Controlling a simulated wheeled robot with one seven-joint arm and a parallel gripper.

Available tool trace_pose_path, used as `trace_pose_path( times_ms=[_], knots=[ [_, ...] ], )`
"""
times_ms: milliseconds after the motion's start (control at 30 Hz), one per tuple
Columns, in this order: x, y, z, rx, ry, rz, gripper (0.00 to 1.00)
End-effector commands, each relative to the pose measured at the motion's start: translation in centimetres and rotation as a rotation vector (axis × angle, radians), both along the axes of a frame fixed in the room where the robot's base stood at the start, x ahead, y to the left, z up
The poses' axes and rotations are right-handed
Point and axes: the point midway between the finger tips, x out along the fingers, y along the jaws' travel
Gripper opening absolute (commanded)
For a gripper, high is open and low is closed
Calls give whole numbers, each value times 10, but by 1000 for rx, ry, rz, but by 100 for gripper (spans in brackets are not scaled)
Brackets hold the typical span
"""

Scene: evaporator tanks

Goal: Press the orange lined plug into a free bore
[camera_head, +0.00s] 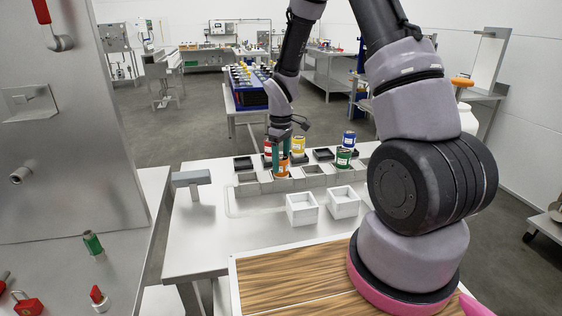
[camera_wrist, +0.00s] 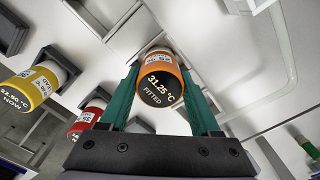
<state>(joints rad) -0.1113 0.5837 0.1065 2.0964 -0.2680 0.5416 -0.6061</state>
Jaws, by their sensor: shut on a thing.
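The orange plug (camera_head: 282,168) stands in my gripper (camera_head: 281,156) over the grey row of square holders (camera_head: 248,189) on the white bench. In the wrist view the orange plug (camera_wrist: 160,80) shows a dark end face reading "31.25 °C FITTED". The teal fingers of my gripper (camera_wrist: 163,97) are shut on its two sides. Its lower end is hidden by its own body, so I cannot tell how deep it sits in a bore. A grey holder without a plug (camera_head: 314,170) shows just right of it.
Red (camera_head: 267,147), yellow (camera_head: 298,145), blue (camera_head: 348,139) and green (camera_head: 343,158) plugs stand close by in or near dark sockets. A dark empty socket (camera_head: 243,163) is at the left. Two white open boxes (camera_head: 302,209) (camera_head: 343,202) stand in front.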

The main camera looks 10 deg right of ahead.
Motion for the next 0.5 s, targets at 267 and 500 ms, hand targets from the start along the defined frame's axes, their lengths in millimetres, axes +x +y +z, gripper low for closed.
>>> trace_pose_path(
  times_ms=[267, 500],
  knots=[
    [0, 0, -3, 0, 0, 0, 90],
    [0, 0, -2, 0, 0, 0, 94]
  ],
)
